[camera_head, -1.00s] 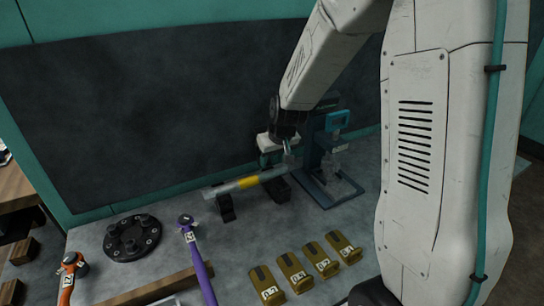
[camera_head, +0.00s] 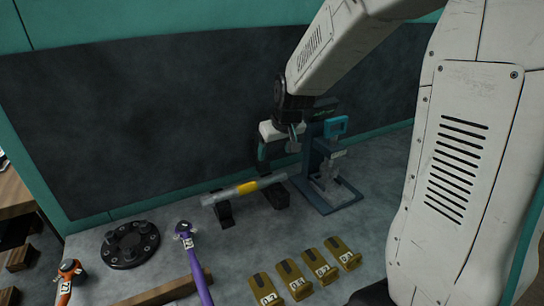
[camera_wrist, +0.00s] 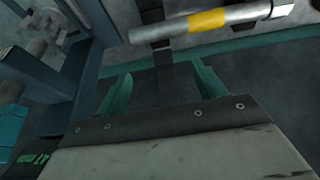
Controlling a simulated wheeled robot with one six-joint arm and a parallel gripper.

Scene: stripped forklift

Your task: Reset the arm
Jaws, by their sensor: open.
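My gripper (camera_wrist: 160,90) shows in the wrist view with its two teal fingers spread apart and nothing between them. In the head view my gripper (camera_head: 266,150) hangs at the end of my white arm, above the back of the workbench, close to the left of a dark blue press-like stand. A grey rod with a yellow band (camera_head: 246,188) lies across two black supports below the gripper. The rod also shows in the wrist view (camera_wrist: 206,21), beyond the fingertips and apart from them.
The blue stand (camera_head: 322,170) is at the gripper's right. Several yellow-brown labelled blocks (camera_head: 294,280) lie at the front. A black round flange (camera_head: 131,241), a purple-handled tool (camera_head: 194,262) and an orange-handled tool (camera_head: 66,282) lie left. A dark panel (camera_head: 130,110) stands behind.

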